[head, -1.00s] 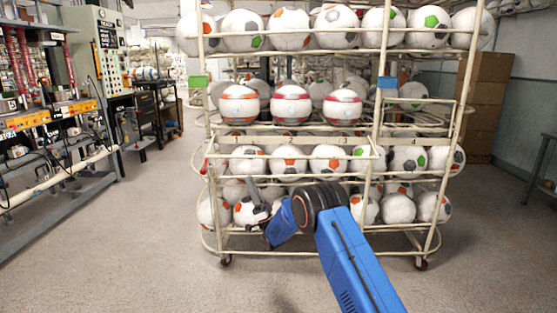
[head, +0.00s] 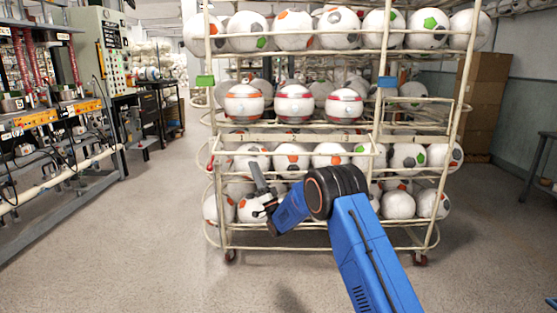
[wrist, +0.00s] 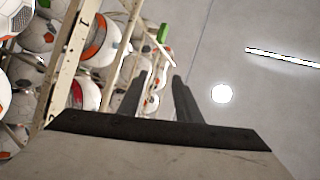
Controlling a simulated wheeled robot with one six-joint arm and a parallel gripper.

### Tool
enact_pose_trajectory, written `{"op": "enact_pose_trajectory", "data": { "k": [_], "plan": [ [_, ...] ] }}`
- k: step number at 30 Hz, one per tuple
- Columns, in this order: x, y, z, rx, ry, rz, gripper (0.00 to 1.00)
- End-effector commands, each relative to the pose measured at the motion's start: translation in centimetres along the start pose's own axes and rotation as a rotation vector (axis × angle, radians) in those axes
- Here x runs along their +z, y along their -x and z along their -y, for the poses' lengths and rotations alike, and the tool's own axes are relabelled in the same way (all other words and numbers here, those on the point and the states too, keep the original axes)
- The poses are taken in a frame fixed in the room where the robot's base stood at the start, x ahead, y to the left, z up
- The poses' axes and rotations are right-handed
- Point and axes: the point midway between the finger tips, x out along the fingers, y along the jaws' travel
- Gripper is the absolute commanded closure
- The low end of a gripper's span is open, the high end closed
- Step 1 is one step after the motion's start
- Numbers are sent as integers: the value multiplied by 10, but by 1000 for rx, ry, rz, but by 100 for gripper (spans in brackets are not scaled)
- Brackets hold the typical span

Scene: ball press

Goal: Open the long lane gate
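A cream tube rack of soccer balls stands in front of me. The long lane gate appears to be the wide cream bar frame (head: 300,138) across its left and middle, in front of a row of balls; it looks closed, though its latch is not clear. My gripper (head: 258,190) is in front of the rack's lower left part, below that bar, pointing up and left. In the wrist view my gripper (wrist: 160,78) shows two dark fingers apart with nothing between them. The rack's tubes and balls lie left of the fingers there. Contact with the gate cannot be seen.
Machinery (head: 50,110) stands left, boxes (head: 485,100) right. Floor is clear around the rack.

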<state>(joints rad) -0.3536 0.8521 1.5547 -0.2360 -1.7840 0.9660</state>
Motion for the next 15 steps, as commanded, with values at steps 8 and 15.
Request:
{"op": "enact_pose_trajectory", "data": {
  "k": [8,15],
  "plan": [
    [-56,-38,6,173,122,81,69],
    [-110,-53,15,355,238,177,69]
  ]
}}
